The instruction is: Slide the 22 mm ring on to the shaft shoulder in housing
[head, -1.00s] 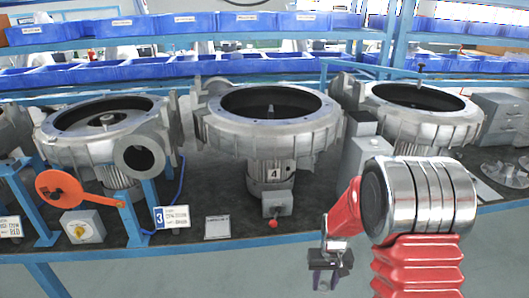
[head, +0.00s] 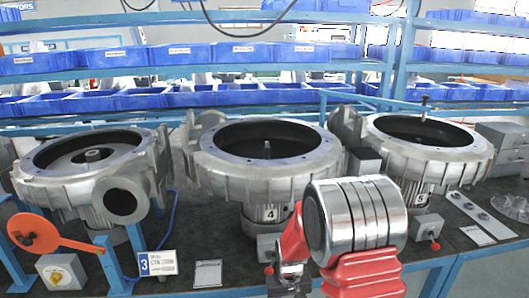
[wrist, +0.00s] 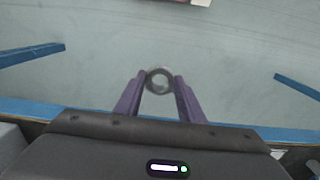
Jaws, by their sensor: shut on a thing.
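My gripper (wrist: 159,84) is shut on a small metallic ring (wrist: 159,80), held between the tips of its two purple fingers in the wrist view, over the floor. In the head view my red and chrome arm stands in front of the bench and the ring cannot be made out. Three round grey blower housings stand open-topped on the bench: the left housing (head: 150,170), the middle housing (head: 215,175) marked 4, and the right housing (head: 455,165). A shaft (head: 267,149) shows upright in the middle one and a hub (head: 91,155) in the left one. The ring is apart from all of them.
A blue bench edge (wrist: 85,112) crosses the wrist view. Label cards, switch boxes (head: 60,271) and an orange disc (head: 33,233) line the bench front. A blue rail (head: 380,98) runs behind the right housing. Blue bins (head: 240,52) fill the shelves behind.

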